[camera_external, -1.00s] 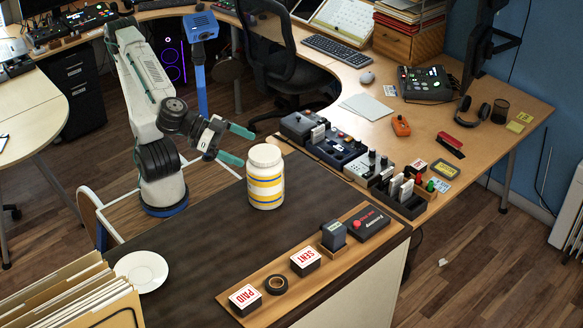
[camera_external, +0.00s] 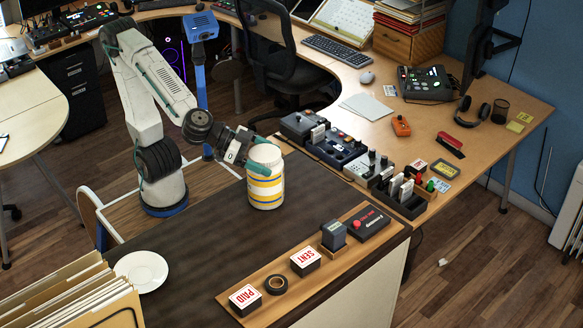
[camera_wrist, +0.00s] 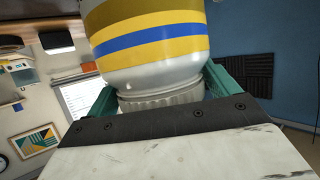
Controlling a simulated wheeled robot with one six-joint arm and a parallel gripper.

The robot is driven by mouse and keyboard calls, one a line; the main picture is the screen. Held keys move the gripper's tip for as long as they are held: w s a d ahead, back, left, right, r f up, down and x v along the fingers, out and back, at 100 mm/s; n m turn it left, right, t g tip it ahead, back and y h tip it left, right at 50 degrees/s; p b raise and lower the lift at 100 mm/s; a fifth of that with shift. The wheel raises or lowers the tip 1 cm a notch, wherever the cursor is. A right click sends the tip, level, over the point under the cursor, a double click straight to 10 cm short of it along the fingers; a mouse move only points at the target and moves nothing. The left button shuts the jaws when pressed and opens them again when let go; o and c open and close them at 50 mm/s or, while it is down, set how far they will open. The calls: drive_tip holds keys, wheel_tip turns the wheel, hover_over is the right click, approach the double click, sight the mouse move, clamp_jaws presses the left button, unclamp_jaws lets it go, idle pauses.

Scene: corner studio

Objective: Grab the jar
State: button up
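The jar (camera_external: 265,190) is white with yellow bands and a blue stripe, and has a white lid. It stands upright on the dark desk top (camera_external: 200,235). My gripper (camera_external: 261,155) is level with the jar's upper part, with one green finger on either side of it. In the wrist view the jar (camera_wrist: 150,45) fills the upper middle, lid end down. The fingers of my gripper (camera_wrist: 160,92) lie close along both sides of the lid and neck. Part of each finger is hidden behind the jar. Whether both fingers press on it is not clear.
A wooden tray (camera_external: 262,308) with stamps and a tape roll lies in front of the jar. A white saucer (camera_external: 142,271) and folders (camera_external: 75,300) are at the left. Electronic boxes (camera_external: 333,145) stand close behind right. Desk between jar and saucer is clear.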

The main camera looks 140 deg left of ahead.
drive_tip(key=c, duration=1.5)
drive_tip(key=shift+r, duration=0.1)
